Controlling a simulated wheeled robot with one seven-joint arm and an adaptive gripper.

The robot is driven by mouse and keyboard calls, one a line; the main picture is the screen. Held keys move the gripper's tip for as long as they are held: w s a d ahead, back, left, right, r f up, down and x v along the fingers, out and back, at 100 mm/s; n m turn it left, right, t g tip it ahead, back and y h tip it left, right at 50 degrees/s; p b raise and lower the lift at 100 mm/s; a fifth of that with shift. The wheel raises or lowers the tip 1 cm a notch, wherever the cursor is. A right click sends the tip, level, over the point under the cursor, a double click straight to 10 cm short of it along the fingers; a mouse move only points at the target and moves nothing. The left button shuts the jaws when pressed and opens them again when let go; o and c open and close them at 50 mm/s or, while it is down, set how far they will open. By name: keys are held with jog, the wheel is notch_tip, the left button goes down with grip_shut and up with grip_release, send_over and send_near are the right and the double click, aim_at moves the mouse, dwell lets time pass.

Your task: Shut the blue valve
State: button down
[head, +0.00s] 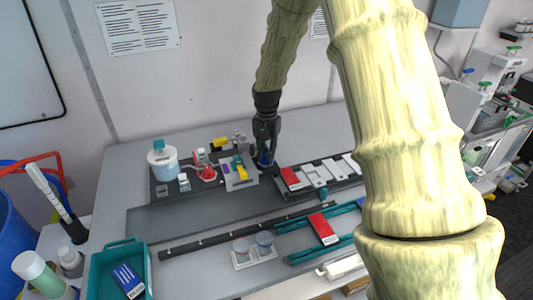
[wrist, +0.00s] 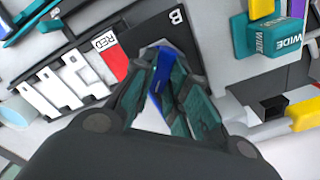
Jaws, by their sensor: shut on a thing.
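The blue valve's handle (wrist: 161,82) shows in the wrist view as a blue bar between the fingers of my gripper (wrist: 165,88). The fingers are closed around it and hide much of it. In the head view my gripper (head: 266,150) points down at the back middle of the table, with a little blue (head: 265,160) showing at its fingertips. The valve's body and the handle's exact angle are hidden by the fingers.
A red card (head: 290,178) lies in a dark rack right of my gripper. A grey plate (head: 238,185) with a yellow part (head: 240,168) stands close on its left. A white pot (head: 163,163) is farther left. The front grey strip (head: 185,222) is clear.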

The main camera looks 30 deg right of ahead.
jog(key=n, duration=0.4)
jog(key=shift+w+r+n, duration=0.2)
jog(key=shift+w+n, duration=0.05)
jog(key=shift+n, duration=0.05)
jog(key=shift+a+n, duration=0.1)
jog(key=shift+n, duration=1.6)
jog(key=c, duration=1.5)
grip_release()
jog(key=shift+o, duration=0.4)
jog(key=shift+s+f, duration=0.1)
notch_tip(320, 180, up, 12)
